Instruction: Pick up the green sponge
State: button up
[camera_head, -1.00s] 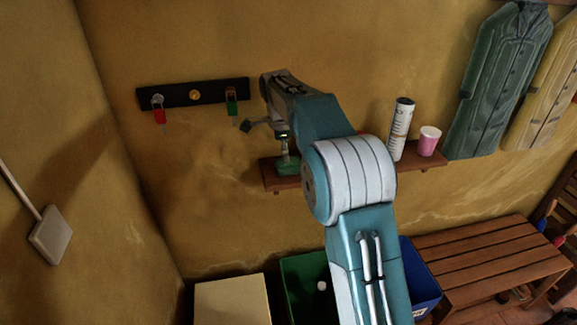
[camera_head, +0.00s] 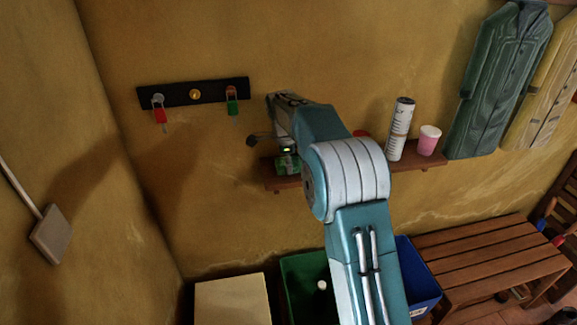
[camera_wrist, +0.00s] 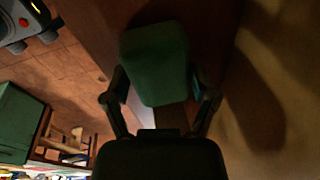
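The green sponge (camera_wrist: 155,62) fills the upper middle of the wrist view, directly in front of my gripper (camera_wrist: 158,85). One finger is on each side of it. The left finger is at its edge, and the right finger is very close to its other edge. I cannot tell whether both fingers press on it. In the head view, the sponge (camera_head: 287,166) is at the left end of the brown wall shelf (camera_head: 420,158), with my gripper (camera_head: 286,156) right over it. I cannot tell whether the sponge rests on the shelf or is slightly raised.
A white printed cylinder (camera_head: 399,130) and a pink cup (camera_head: 429,140) stand on the shelf's right part. A red object (camera_head: 361,134) is partly hidden behind my arm. A black hook rail (camera_head: 213,92) holds red and green padlocks. Bins and a slatted bench (camera_head: 490,258) are below.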

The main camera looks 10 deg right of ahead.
jog(key=shift+r, duration=0.4)
notch_tip(320, 180, up, 2)
jog(key=shift+r, duration=0.15)
jog(key=s+r, duration=0.2)
jog(key=r, duration=0.1)
jog(key=s+r, duration=0.4)
jog(key=s, duration=0.2)
jog(key=s+r, duration=0.1)
jog(key=s, duration=0.2)
jog(key=s+r, duration=0.1)
jog(key=s, duration=0.2)
jog(key=shift+d+r, duration=0.25)
jog(key=shift+r, duration=0.15)
